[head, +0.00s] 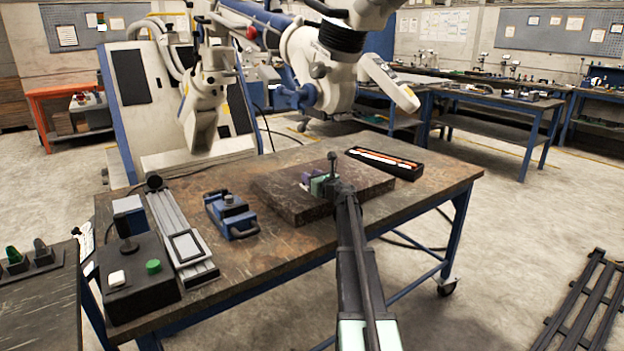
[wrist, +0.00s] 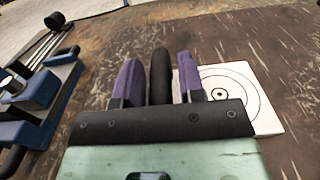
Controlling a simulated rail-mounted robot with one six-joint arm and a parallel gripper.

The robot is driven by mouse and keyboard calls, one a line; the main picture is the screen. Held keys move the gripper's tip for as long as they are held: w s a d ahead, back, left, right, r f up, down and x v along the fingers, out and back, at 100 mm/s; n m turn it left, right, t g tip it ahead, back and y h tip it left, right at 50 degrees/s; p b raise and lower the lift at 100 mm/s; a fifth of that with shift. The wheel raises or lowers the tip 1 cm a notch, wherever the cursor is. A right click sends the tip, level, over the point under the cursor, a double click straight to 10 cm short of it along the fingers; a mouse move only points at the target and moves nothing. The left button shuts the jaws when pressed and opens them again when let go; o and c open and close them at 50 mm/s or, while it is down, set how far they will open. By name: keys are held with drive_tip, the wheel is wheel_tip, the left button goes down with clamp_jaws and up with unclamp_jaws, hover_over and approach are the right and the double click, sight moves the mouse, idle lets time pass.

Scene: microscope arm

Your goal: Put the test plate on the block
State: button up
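The block (head: 345,190) is a low, dark brown slab on the workbench in the head view. My gripper (head: 313,178) is low over its top. In the wrist view, the two purple fingers of my gripper (wrist: 157,62) stand apart. A dark, round-topped post (wrist: 160,78) shows between them, with narrow gaps on both sides. I cannot tell what the post belongs to. A white square with black rings (wrist: 243,95), likely the test plate, lies flat on the brown surface beside the right finger, which partly hides it. No grip on it shows.
A blue clamp-like device (head: 232,213) stands left of the block. Further left are a rail with a pale framed square (head: 187,245) and a control box (head: 135,278) with a green button. A black tray (head: 385,163) lies behind the block. The bench's right end is clear.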

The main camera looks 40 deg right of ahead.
drive_tip(key=shift+o, duration=0.6)
drive_tip(key=shift+r, duration=0.15)
drive_tip(key=shift+s, duration=0.3)
drive_tip(key=s, duration=1.1)
drive_tip(key=shift+s, duration=0.2)
